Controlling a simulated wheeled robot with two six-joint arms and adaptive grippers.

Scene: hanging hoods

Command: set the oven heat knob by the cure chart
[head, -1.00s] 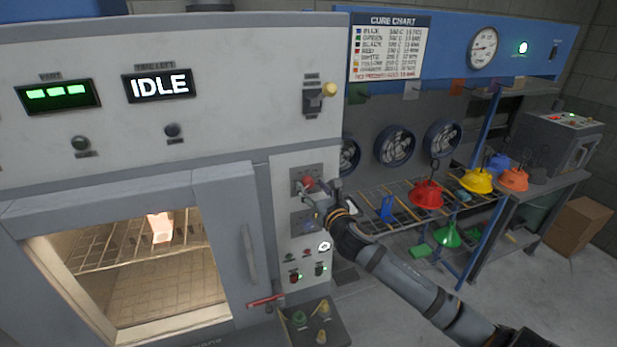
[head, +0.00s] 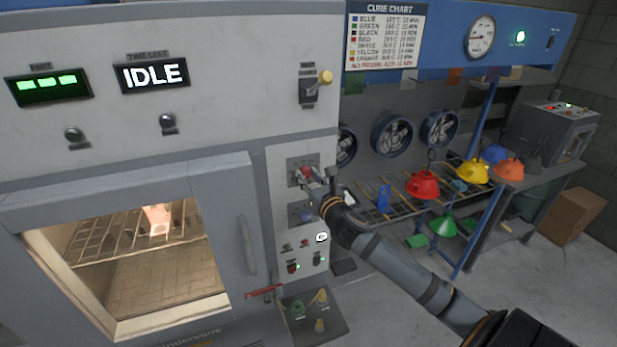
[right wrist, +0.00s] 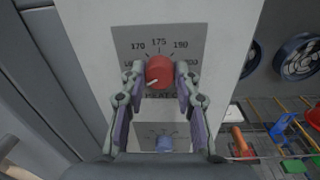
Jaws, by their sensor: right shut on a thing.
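The red heat knob (right wrist: 159,70) sits on a grey dial plate (right wrist: 180,44) marked 170, 175 and 190, with marks at both sides partly hidden. Its white pointer line points to the lower left. My right gripper (right wrist: 160,78) is shut on the knob, one finger on each side; in the head view my right gripper (head: 314,183) reaches the oven's control panel (head: 283,160). The cure chart (head: 385,38) hangs at top centre with colour rows from blue to orange; its figures are too small to read surely. My left gripper is not in view.
A blue knob (right wrist: 164,144) sits just below the red one. The oven display (head: 152,75) reads IDLE. The oven door handle (head: 248,246) is left of the panel. Coloured hoods, such as the red one (head: 424,185), are at the rack and bench on the right.

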